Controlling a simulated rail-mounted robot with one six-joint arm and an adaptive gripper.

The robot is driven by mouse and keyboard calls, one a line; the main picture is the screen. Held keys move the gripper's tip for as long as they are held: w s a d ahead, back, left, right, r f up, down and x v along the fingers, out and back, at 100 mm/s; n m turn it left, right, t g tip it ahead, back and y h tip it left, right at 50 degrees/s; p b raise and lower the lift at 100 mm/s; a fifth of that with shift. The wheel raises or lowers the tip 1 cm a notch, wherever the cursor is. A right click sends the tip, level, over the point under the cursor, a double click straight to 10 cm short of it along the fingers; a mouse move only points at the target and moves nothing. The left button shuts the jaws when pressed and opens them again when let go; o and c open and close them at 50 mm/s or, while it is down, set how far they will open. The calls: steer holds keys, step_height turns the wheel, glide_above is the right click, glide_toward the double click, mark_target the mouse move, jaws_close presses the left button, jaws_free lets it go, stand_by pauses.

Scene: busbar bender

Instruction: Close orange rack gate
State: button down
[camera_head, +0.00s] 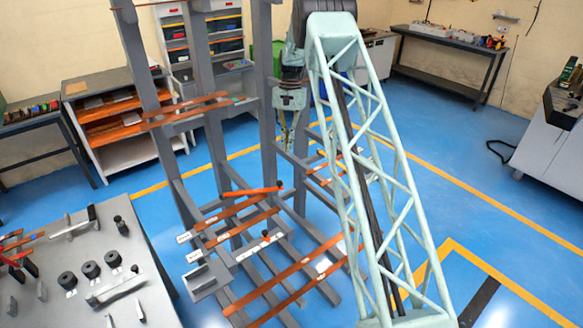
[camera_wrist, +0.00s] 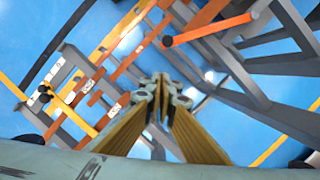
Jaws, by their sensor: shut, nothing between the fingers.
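The orange gate (camera_head: 252,191) is a short round orange bar with a dark end, low on the grey rack (camera_head: 215,150). It runs to the right from near a middle upright. The gate lies beyond the fingertips there.
Flat copper bars (camera_head: 285,270) with white labels lie on the rack's lower arms. More bars (camera_head: 190,108) lie on a higher level. Grey rack beams surround my gripper closely. A grey workbench (camera_head: 110,265) stands at the front left. Blue floor (camera_head: 480,225) is open on the right.

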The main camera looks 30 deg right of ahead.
steer(key=shift+w+a+r, duration=0.15)
steer(key=shift+w+a, duration=0.05)
stand_by(0.4)
steer(key=s+a+f, duration=0.4)
steer(key=f, duration=0.6)
steer(key=shift+a+f+p, duration=0.2)
steer(key=shift+a+p, duration=0.1)
steer(key=shift+p, duration=0.1)
steer(key=shift+s, duration=0.15)
steer(key=shift+s, duration=0.2)
stand_by(0.4)
